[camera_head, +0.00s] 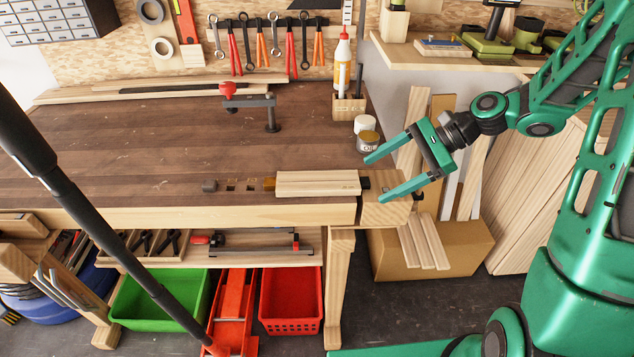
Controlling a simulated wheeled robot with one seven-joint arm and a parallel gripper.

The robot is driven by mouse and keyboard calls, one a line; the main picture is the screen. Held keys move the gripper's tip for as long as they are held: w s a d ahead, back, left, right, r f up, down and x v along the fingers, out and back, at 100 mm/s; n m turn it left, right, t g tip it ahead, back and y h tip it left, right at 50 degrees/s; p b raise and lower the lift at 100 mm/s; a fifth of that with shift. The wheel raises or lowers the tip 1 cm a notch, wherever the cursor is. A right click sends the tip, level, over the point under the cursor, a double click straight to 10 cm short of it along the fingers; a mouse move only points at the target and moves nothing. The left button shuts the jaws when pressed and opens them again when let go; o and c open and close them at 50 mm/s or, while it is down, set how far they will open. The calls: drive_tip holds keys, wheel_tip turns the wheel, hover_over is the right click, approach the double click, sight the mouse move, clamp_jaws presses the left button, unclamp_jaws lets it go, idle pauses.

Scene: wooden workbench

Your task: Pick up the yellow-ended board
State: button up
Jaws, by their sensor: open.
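A short pale wooden board (318,184) with a yellow-brown left end (269,184) lies near the front right edge of the workbench (150,150). Its long side runs left to right. A dark block sits against its right end. My gripper (374,180) is open and empty, to the right of the board. Its two teal fingers point left, one behind and one in front, with their tips near the board's right end. I cannot tell how high the fingers are above the bench.
A red-topped clamp (270,112) stands on the bench behind the board. A tin (367,142), a white-lidded jar (364,125) and a glue bottle (342,60) stand behind my gripper. A dark peg (209,186) sits left of the board. The bench's middle and left are mostly clear.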

sight(321, 179)
drive_tip(key=w+a+m+y, duration=0.1)
drive_tip(key=w+a+r+m+y, duration=0.1)
drive_tip(key=a+m+y, duration=0.1)
drive_tip(key=shift+w+a+r, duration=0.2)
drive_tip(key=shift+w, duration=0.05)
drive_tip(key=shift+a, duration=0.35)
drive_tip(key=x, duration=0.5)
drive_tip(key=shift+x, duration=2.6)
drive_tip(key=shift+f, duration=0.15)
drive_tip(key=c, duration=1.2)
